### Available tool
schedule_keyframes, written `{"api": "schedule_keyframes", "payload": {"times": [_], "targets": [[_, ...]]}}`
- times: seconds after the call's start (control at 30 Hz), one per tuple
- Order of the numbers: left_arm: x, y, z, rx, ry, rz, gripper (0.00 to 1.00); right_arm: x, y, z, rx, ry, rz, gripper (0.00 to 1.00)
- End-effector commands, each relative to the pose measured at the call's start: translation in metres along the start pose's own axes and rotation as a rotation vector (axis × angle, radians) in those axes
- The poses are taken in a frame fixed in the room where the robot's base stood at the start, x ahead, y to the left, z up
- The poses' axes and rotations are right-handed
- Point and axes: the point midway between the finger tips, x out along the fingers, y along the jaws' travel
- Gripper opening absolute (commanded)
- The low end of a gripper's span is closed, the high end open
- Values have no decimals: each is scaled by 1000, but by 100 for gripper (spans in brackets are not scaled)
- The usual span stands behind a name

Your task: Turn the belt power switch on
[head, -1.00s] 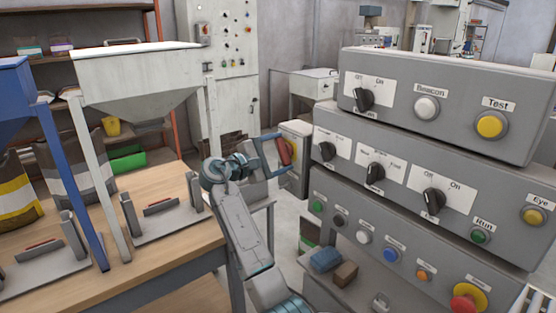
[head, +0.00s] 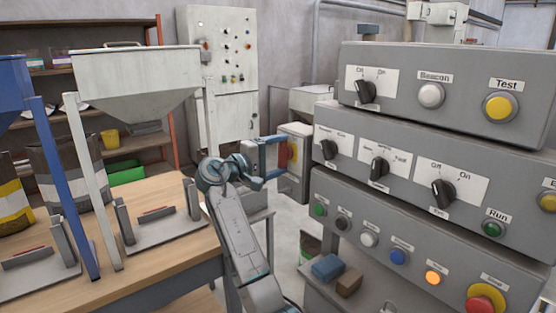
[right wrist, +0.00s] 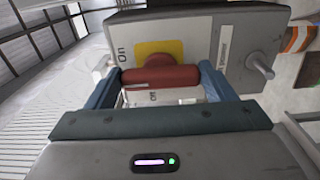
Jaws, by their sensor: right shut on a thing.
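The belt power switch is a grey box (head: 295,184) with a red handle (head: 293,152), at the middle of the head view beyond the workbench. In the right wrist view the red handle (right wrist: 160,74) lies crosswise over a yellow plate (right wrist: 160,48). The "On" label (right wrist: 122,55) is by its left end; the "Off" label (right wrist: 153,97) is below it. My right gripper (head: 284,156) is shut on the handle, with blue fingers at its two ends in the right wrist view (right wrist: 160,80). My left gripper is out of view.
A stacked control panel (head: 415,145) with knobs and buttons stands at the right; an orange lamp (head: 433,278) on it glows. A wooden workbench (head: 155,262) with hoppers is at the left. Blue and brown blocks lie on a low shelf below the panel.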

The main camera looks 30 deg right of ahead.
Motion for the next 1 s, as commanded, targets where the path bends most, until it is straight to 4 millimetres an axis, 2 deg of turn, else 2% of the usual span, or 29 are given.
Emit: {"api": "schedule_keyframes", "payload": {"times": [0.43,0.47,0.57,0.87,1.0], "targets": [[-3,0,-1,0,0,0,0,0,-2,0,10,-1,-2,54],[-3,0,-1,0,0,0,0,0,-2,0,10,-1,-2,80],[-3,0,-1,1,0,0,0,0,-2,0,10,-1,-2,98],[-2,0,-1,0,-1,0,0,-2,-1,0,9,0,-1,98],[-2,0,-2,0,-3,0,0,-16,-2,-1,9,2,-3,98]]}}
